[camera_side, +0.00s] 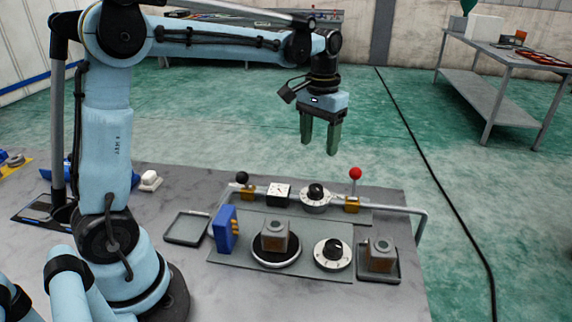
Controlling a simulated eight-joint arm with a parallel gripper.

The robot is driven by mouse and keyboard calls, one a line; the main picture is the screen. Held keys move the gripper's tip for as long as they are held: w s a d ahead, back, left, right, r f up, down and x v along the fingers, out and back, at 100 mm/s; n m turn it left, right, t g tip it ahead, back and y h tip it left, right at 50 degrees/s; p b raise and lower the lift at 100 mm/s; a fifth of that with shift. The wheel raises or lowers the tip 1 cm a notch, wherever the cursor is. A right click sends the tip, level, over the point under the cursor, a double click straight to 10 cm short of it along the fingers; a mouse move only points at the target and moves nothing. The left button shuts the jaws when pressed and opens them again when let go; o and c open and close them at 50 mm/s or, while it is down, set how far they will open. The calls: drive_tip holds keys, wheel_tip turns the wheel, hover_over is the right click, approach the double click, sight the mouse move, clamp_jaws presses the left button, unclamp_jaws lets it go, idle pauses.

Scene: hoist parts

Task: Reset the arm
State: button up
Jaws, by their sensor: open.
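My gripper (320,138) hangs above the far side of the work table, pointing down with its two fingers apart and nothing between them. It is well clear of the parts below. My light blue arm reaches across from the left of the view. Below it, a brown and grey block (276,237) stands on a round black and white plate (276,252). A second similar block (380,252) sits in a dark square tray (395,275) at the right.
The table panel (230,258) holds a blue part (226,230), a white dial (332,254), a red-knobbed lever (355,174), a black-knobbed lever (242,178) and a raised rail (410,210). An empty tray (186,228) lies left. A grey bench (505,60) stands far right.

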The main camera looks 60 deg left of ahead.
idle(0.3)
drive_tip(key=s+d+f+t, duration=0.1)
drive_tip(key=s+t, duration=0.1)
drive_tip(key=s, duration=0.2)
drive_tip(key=s+d+f+m+t, duration=0.1)
drive_tip(key=s+d+t, duration=0.1)
drive_tip(key=s, duration=0.3)
drive_tip(key=s+d+m+t, duration=0.1)
drive_tip(key=s+d+t, duration=0.1)
drive_tip(key=s+t, duration=0.1)
drive_tip(key=shift+s+f, duration=0.4)
drive_tip(key=shift+s, duration=0.35)
